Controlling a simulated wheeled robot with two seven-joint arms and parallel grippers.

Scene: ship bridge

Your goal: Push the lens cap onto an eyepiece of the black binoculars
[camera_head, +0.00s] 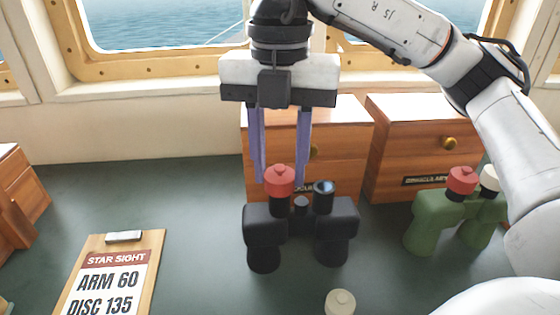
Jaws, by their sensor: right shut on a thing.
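The black binoculars (338,222) stand upright on the dark green table top, eyepieces facing up. My right gripper (281,181) reaches down from above, its two purple fingers shut on a red lens cap (279,179). The cap is at the top of the left eyepiece, directly over it and seemingly touching; I cannot tell how far it is seated. The right eyepiece (324,188) is bare, with its bluish glass showing. My left gripper is not in view.
Green binoculars (428,222) with a red and a cream cap stand at right. Wooden drawer boxes (400,140) stand behind. A cream cap (340,301) lies at the front edge of view. A clipboard (112,275) lies at left; the table between it and the black binoculars is clear.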

